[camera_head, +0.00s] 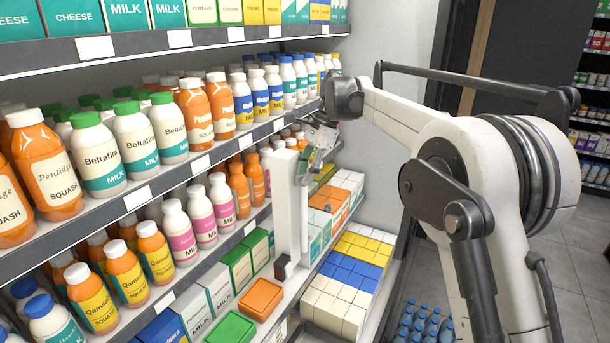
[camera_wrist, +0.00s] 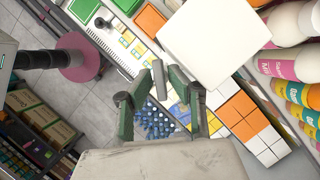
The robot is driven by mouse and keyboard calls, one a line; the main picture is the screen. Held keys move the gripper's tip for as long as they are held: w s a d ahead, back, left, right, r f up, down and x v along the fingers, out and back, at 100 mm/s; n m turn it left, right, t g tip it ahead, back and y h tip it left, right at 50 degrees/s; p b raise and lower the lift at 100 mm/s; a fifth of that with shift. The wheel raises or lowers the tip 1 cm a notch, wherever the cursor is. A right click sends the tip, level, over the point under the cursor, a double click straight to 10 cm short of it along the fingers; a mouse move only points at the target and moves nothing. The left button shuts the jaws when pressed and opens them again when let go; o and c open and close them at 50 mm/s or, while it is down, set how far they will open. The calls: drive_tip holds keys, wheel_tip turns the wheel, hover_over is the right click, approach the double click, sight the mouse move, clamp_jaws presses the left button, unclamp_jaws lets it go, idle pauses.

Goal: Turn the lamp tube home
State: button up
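I cannot make out a lamp tube or its holder for certain in either view. A tall white post (camera_head: 290,205) stands upright at the shelf's right end, with a small dark brown block (camera_head: 283,266) low on its front. My gripper (camera_head: 307,177) points downward beside the post's upper right side in the head view. In the wrist view a white square face (camera_wrist: 212,42), perhaps the post's top, lies beyond and right of my gripper (camera_wrist: 168,78).
Shelves of bottles (camera_head: 135,140) and cartons fill the left. White, yellow and blue boxes (camera_head: 350,270) lie low beside the post. Blue-capped bottles (camera_head: 420,325) stand on the floor. Open floor (camera_head: 575,250) lies at right.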

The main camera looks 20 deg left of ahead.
drive_tip(key=v, duration=1.2)
drive_tip(key=o, duration=0.3)
drive_tip(key=shift+w+d+r, duration=0.15)
drive_tip(key=shift+d+r, duration=0.05)
drive_tip(key=p+x, duration=0.1)
drive_tip(key=x, duration=0.7)
drive_tip(key=p+x, duration=0.1)
drive_tip(key=x, duration=0.3)
drive_tip(key=shift+w+d+f+p, duration=0.25)
drive_tip(key=shift+w+d+p, duration=0.05)
drive_tip(key=shift+w+d, duration=0.05)
drive_tip(key=shift+c, duration=0.4)
